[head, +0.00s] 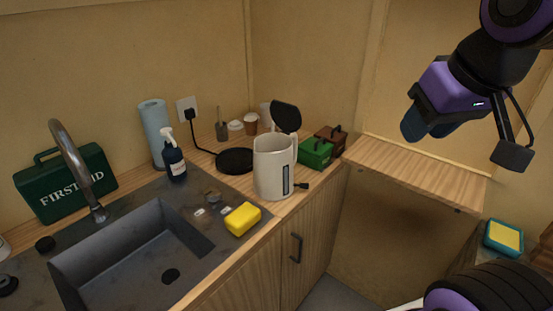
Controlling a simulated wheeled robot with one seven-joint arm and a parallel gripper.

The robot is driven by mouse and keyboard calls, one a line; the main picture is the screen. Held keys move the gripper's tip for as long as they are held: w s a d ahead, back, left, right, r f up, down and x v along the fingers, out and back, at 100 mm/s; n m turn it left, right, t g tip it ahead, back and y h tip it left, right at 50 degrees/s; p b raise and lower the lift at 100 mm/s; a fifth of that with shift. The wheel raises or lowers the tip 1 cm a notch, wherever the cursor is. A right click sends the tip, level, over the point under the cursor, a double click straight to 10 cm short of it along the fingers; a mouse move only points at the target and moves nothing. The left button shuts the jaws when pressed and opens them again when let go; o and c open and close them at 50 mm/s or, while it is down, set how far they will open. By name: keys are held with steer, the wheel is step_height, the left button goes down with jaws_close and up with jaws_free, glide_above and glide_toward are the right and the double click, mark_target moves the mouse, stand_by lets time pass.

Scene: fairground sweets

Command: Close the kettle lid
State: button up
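The kettle (272,170) is a cream-white jug standing upright on the wooden counter, right of the sink and apart from its round black base. Its black lid (286,116) is open, standing raised above the kettle's rim at the back right. A dark handle or switch piece (301,185) sticks out low at its right. My gripper (459,140) is at the upper right, well right of and above the kettle and not touching it. Its two fingers are spread wide apart with nothing visible between them.
The black power base (235,161) is behind left, corded to a wall socket. Green (315,153) and brown (330,139) boxes stand close right of the kettle. A yellow sponge (242,218) lies in front left. The wooden ledge (420,170) below my gripper is clear.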

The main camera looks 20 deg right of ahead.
mark_target(287, 117)
steer(key=shift+w+r, duration=0.1)
steer(key=c, duration=0.3)
steer(key=shift+n+g+y, duration=0.3)
steer(key=shift+n+g, duration=0.4)
steer(key=shift+n, duration=0.2)
steer(key=w+r, duration=0.1)
steer(key=w, duration=0.2)
steer(key=w+a+r, duration=0.1)
steer(key=w, duration=0.2)
steer(key=w+r, duration=0.1)
steer(key=w, duration=0.2)
steer(key=shift+w+a+r, duration=0.15)
steer(key=shift+w+r, duration=0.15)
steer(key=shift+r, duration=0.1)
jaws_close()
steer(key=w+d+f+n+g+y, duration=0.1)
steer(key=w+d+f+n+y, duration=0.15)
steer(key=w, duration=0.85)
steer(key=w+d+f+n+g+y, duration=0.1)
steer(key=w+f+n+y, duration=0.15)
steer(key=w, duration=0.95)
steer(key=w+d+f+n+g+y, duration=0.1)
steer(key=w+f, duration=0.2)
steer(key=w, duration=0.8)
steer(key=s+a+f, duration=0.1)
steer(key=a+f, duration=0.7)
steer(key=shift+s+a+f, duration=0.2)
steer(key=shift+s+a, duration=0.05)
steer(key=shift+s, duration=0.1)
